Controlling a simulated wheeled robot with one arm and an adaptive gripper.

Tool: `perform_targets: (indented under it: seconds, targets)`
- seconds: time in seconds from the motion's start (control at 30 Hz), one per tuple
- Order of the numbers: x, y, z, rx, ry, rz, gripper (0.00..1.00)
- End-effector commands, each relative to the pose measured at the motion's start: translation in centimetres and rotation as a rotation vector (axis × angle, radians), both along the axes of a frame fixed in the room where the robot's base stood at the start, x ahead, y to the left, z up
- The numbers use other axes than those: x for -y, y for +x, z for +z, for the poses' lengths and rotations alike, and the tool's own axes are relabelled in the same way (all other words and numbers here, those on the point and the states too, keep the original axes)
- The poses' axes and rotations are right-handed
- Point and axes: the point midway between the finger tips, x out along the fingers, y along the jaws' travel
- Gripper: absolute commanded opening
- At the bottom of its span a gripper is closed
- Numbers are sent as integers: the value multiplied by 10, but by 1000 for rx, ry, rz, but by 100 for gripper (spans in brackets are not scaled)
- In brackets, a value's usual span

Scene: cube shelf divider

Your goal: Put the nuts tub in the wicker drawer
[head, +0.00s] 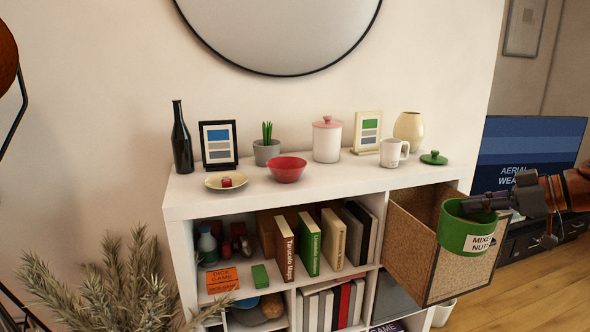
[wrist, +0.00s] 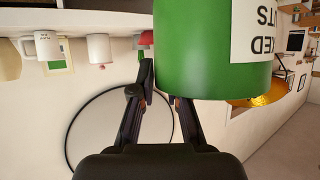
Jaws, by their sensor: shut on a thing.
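The nuts tub (head: 452,232) is green and open-topped, with a white "MIXED NUTS" label. My gripper (head: 490,202) is shut on its rim from the right and holds it upright. In the wrist view the tub (wrist: 205,70) fills the upper middle, upside down in the picture, and hides part of one finger of my gripper (wrist: 163,85). The wicker drawer (head: 400,242) is pulled out from the shelf's right column. In the head view the tub overlaps the drawer's front right corner; whether it is above or in front of it is unclear. The drawer's floor is hidden.
The white shelf (head: 330,192) carries a mug (head: 394,153), a green lid (head: 434,158), a vase (head: 409,129), a red bowl (head: 287,170) and a dark bottle (head: 181,140). Books and games fill cubbies left of the drawer. Open wooden floor (head: 530,300) lies at right.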

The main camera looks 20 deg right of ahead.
Motion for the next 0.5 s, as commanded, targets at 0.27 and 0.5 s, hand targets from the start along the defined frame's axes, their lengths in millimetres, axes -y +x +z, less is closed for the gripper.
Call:
perform_targets:
  seconds: [0.27, 0.5]
  targets:
    - [-42, 83, -14, -5, 2, -16, 0]
    - [-92, 152, -32, -4, 1, -52, 0]
